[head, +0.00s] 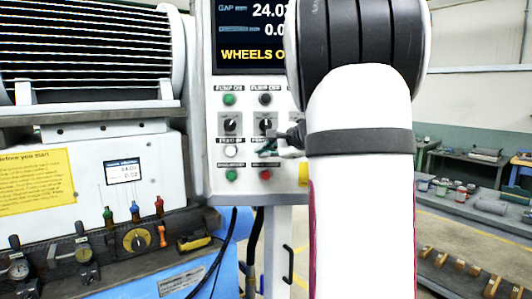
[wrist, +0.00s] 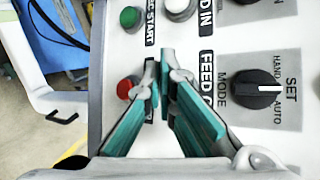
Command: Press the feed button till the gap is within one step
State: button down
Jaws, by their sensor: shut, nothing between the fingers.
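The control panel (head: 213,140) stands upright, with a white FEED IN button (head: 231,151) on its left column; that button also shows at the top of the wrist view (wrist: 178,8). The FEED OUT label (wrist: 207,80) is partly covered, and its button is hidden behind my fingers. My gripper (head: 263,151) is shut and empty in front of the FEED OUT position, right of FEED IN. In the wrist view its teal fingers (wrist: 170,70) point at the panel; I cannot tell whether they touch it. The screen (head: 250,35) shows a gap starting 24.0, its right side hidden by my arm.
A green button (head: 231,175) and a red button (head: 265,175) sit below. Two mode knobs (head: 230,125) and the pump buttons (head: 229,99) are above. The grinder (head: 90,120) with a small readout (head: 124,171) stands left. Workbenches (head: 470,205) are far right.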

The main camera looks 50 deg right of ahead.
jog(key=shift+w+d, duration=0.15)
dwell(0.4)
jog(key=shift+w+d, duration=0.15)
jog(key=shift+d, duration=0.05)
jog(key=shift+w+d+b, duration=0.35)
jog(key=shift+d, duration=0.05)
dwell(1.0)
jog(key=shift+s+a, duration=0.1)
jog(key=shift+a, duration=0.05)
jog(key=shift+s+a, duration=0.55)
dwell(0.4)
jog(key=shift+s+a+b, duration=0.3)
jog(key=shift+s+a, duration=1.4)
jog(key=shift+a, duration=0.15)
jog(key=shift+s, duration=0.1)
dwell(0.6)
